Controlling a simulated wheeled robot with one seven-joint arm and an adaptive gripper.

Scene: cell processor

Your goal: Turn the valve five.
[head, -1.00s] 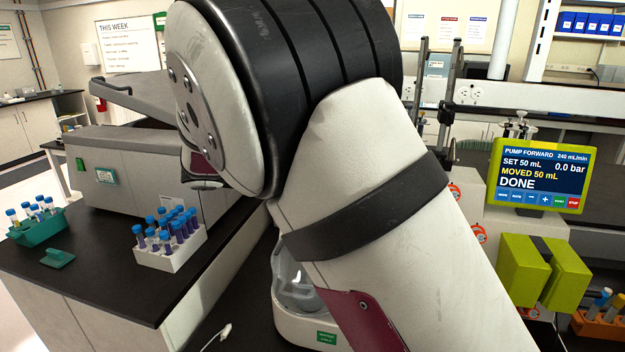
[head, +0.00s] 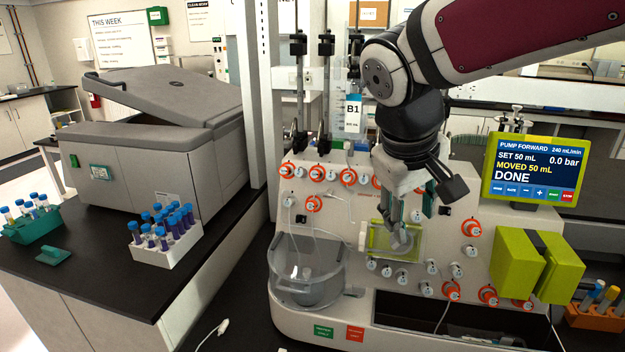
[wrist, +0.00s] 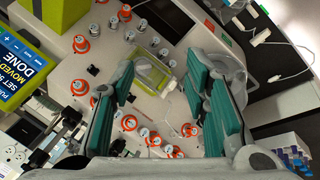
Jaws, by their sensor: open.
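The cell processor (head: 335,225) is a white machine with several valves on its sloped face, each a pale knob, many in an orange ring. A row of these valves (head: 317,173) runs along its top edge. Others, like this ringed valve (head: 470,228), sit at right and below. Valve numbers are too small to read, so I cannot tell which is five. My gripper (head: 405,232) hangs over the panel, in front of a clear yellow-green chamber. In the wrist view my gripper (wrist: 160,75) is open and empty, its teal-padded fingers apart, with ringed valves (wrist: 129,122) beyond them.
A pump screen (head: 535,172) reading DONE stands at right, above lime-green blocks (head: 538,265). A clear bowl (head: 308,272) is at the panel's lower left. A hanging bag marked B1 (head: 353,112) is behind my arm. A white tube rack (head: 165,240) stands on the left bench.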

